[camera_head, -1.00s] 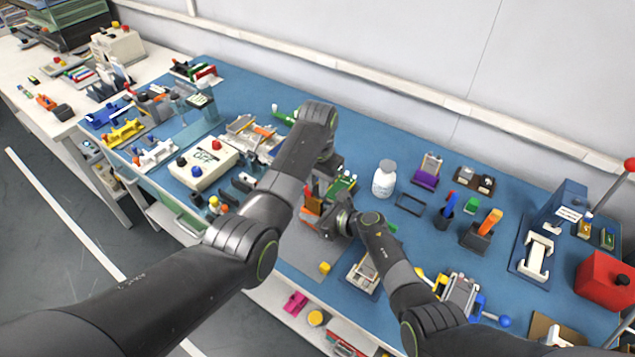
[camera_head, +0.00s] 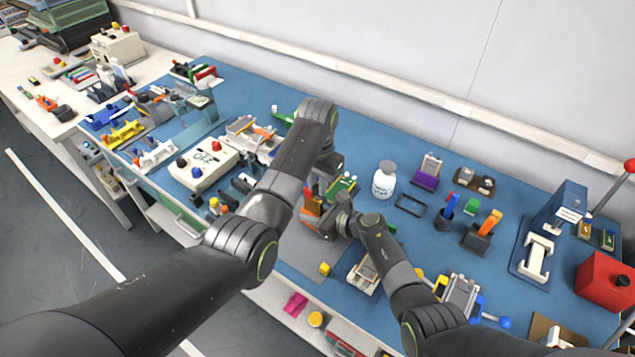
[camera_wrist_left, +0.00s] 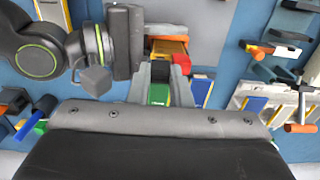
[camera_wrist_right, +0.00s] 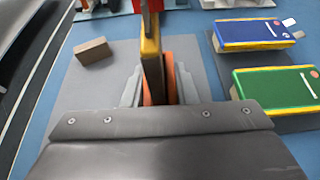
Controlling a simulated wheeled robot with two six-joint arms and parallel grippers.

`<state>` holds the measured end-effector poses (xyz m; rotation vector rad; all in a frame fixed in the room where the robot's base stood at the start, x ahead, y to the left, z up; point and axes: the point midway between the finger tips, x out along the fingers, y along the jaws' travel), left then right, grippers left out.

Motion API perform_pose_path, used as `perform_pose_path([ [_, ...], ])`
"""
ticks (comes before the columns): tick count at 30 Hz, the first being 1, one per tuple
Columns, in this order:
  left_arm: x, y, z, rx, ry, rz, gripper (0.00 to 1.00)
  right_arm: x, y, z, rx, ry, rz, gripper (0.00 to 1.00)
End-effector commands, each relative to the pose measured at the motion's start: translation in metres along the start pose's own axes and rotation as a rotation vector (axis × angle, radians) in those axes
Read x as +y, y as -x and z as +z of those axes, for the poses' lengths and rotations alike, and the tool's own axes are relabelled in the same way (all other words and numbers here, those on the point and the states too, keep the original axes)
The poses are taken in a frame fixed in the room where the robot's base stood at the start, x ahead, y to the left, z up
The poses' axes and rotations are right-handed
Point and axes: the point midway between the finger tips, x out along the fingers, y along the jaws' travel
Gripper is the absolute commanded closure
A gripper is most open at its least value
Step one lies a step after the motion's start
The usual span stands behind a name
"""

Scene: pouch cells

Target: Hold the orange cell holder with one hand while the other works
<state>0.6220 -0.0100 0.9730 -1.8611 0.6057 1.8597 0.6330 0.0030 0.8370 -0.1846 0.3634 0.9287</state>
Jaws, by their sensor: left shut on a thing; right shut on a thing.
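The orange cell holder (camera_head: 312,207) stands near the front middle of the blue table, partly hidden by my arms. My right gripper (camera_wrist_right: 159,90) is shut on it, with an orange plate between the fingers in the right wrist view. The holder also shows in the left wrist view (camera_wrist_left: 168,46), just beyond my left gripper (camera_wrist_left: 163,75). A green cell (camera_wrist_right: 275,88) and a blue cell (camera_wrist_right: 254,33) lie flat side by side on a dark slab beside the holder.
A tan block (camera_wrist_right: 93,50) lies on the grey mat by the holder. A white bottle (camera_head: 384,180), a dark empty frame (camera_head: 411,205) and a pen cup (camera_head: 445,216) stand to the right. A white box with buttons (camera_head: 203,164) is to the left.

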Motion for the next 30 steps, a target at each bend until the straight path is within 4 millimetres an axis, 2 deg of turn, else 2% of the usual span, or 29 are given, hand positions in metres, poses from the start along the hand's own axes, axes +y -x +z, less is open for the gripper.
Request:
perform_pose_path([
  [25,0.0001,-0.0087,0.0,-0.001,0.0,0.0,1.0,0.0,0.0,-0.0001,0.0,0.0,0.0,0.97],
  [26,0.0001,-0.0086,-0.0001,0.0,0.0,0.0,0.8,0.0,0.0,-0.0001,0.0,0.0,0.0,0.97],
  [30,0.0001,-0.0087,0.0001,-0.001,0.0,0.0,0.61,0.0,0.0,-0.0001,0.0,0.0,0.0,0.97],
])
